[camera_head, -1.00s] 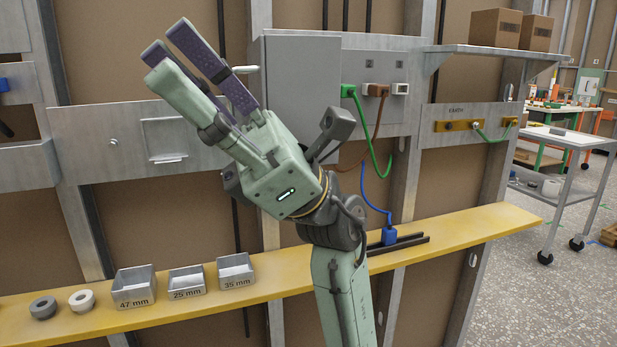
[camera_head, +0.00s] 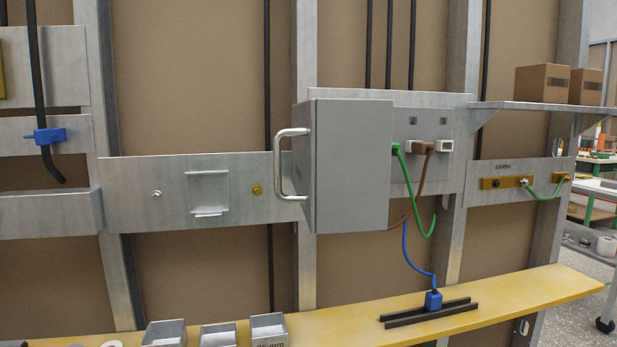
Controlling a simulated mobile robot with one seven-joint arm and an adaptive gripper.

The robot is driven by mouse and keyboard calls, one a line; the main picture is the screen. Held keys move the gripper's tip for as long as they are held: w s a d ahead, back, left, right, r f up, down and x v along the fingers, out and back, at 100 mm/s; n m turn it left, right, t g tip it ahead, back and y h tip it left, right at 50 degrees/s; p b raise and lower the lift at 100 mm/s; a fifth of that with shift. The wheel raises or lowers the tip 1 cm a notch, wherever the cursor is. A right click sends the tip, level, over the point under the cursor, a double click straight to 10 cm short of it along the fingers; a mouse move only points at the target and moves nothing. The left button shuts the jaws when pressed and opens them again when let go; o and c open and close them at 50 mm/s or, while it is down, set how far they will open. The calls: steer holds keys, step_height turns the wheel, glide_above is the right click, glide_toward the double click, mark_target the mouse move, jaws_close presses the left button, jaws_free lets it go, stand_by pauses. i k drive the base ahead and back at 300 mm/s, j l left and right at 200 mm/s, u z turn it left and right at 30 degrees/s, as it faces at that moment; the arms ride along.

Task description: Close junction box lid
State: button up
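The grey junction box (camera_head: 350,166) is mounted on the metal wall panel in the middle of the view. My gripper is not in view, and nothing blocks the box.
Right of the box, green and brown cables (camera_head: 425,185) hang from sockets (camera_head: 444,146). A blue plug (camera_head: 433,301) stands in a black rail on the yellow shelf (camera_head: 520,298). Metal bins (camera_head: 218,335) sit lower left. An upper shelf (camera_head: 530,107) holds cartons. Space before the box looks clear.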

mark_target(341, 148)
steer(key=i+j+u, duration=0.15)
steer(key=i, duration=0.2)
steer(key=k+j+u, duration=0.1)
steer(key=u, duration=0.2)
steer(key=k+j+u, duration=0.3)
steer(key=i+u, duration=0.1)
steer(key=u, duration=0.25)
